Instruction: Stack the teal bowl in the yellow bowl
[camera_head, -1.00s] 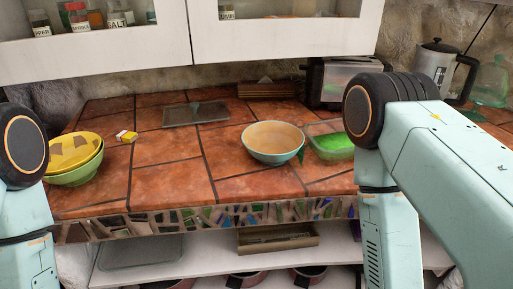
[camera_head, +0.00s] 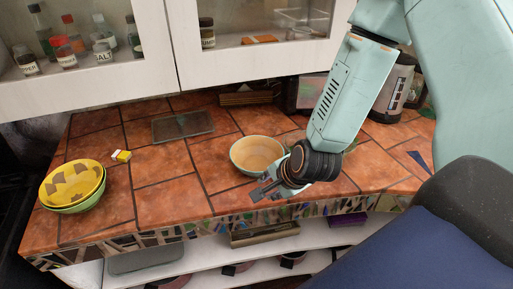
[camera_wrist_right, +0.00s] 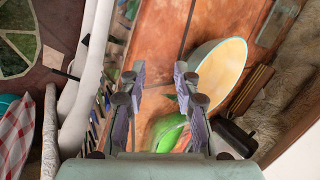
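The teal bowl (camera_head: 240,160), tan inside, stands upright on the counter, right of the middle in the head view. It also shows right of the fingers in the right wrist view (camera_wrist_right: 222,75). The yellow bowl (camera_head: 72,178), with a darker pattern inside, sits in a green bowl (camera_head: 80,206) at the counter's left. My right gripper (camera_head: 262,190) is at the near right side of the teal bowl, low over the counter's front edge. In the right wrist view its fingers (camera_wrist_right: 160,76) are apart with nothing between them. My left gripper is not in view.
A small yellow box (camera_head: 121,155) and a grey tray (camera_head: 183,125) lie between the bowls, farther back. A green thing (camera_wrist_right: 170,131) shows behind the fingers. A toaster and kettle (camera_head: 392,92) stand at the back right. White cabinets (camera_head: 90,80) hang above.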

